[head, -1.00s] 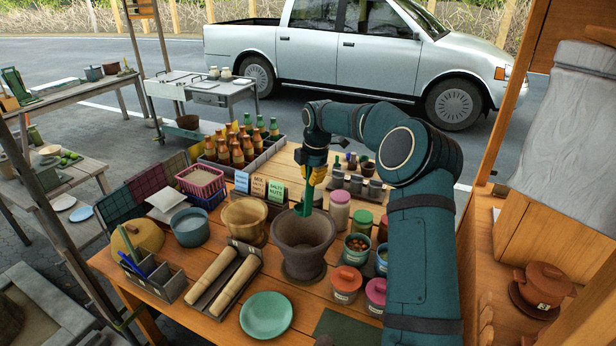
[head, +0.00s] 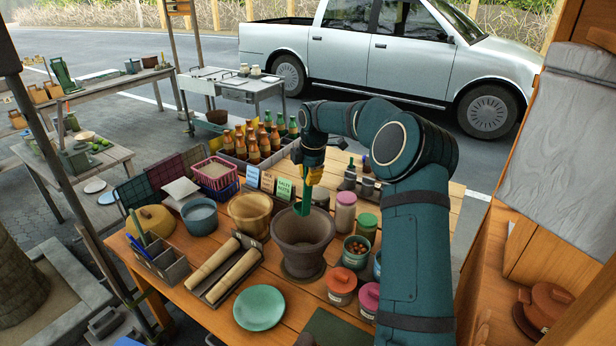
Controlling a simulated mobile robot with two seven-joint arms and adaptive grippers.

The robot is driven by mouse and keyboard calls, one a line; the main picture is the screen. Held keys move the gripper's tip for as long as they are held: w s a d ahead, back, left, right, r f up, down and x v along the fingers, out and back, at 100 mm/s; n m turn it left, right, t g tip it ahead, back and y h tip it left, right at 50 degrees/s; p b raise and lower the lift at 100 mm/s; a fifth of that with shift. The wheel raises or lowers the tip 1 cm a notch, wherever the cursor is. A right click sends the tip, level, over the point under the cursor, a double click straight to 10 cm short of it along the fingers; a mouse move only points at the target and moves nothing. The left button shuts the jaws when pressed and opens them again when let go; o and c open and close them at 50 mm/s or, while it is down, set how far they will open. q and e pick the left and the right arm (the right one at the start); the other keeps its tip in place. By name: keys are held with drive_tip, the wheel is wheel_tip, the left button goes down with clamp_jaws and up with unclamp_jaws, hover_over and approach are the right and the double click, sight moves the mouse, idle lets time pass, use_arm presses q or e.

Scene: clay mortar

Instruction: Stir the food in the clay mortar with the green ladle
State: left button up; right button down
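The clay mortar (head: 303,254), a dark grey-brown pot with a wide rim, stands upright near the middle of the wooden table. My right gripper (head: 312,172) is above and just behind the mortar, pointing down. It is shut on the green ladle (head: 305,198), which hangs down at the mortar's back rim. Whether the ladle's lower end is inside the mortar or behind its rim I cannot tell. The food inside the mortar is not visible from here. My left gripper is not in view.
A wooden mortar (head: 250,212) stands close left of the clay one. Two wooden pestles (head: 232,277) lie in a tray, with a green plate (head: 259,307) in front. Jars (head: 345,212) and lidded pots (head: 341,285) crowd the right. Sauce bottles (head: 254,146) stand behind.

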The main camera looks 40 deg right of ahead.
sight(309, 194)
drive_tip(key=shift+f, duration=0.4)
wheel_tip(309, 194, down, 6)
drive_tip(key=b, duration=0.2)
drive_tip(key=shift+r+b, duration=0.25)
drive_tip(key=shift+b, duration=0.15)
wheel_tip(309, 194, down, 12)
drive_tip(key=b, duration=0.6)
drive_tip(key=shift+f, duration=0.15)
drive_tip(key=shift+s, duration=0.1)
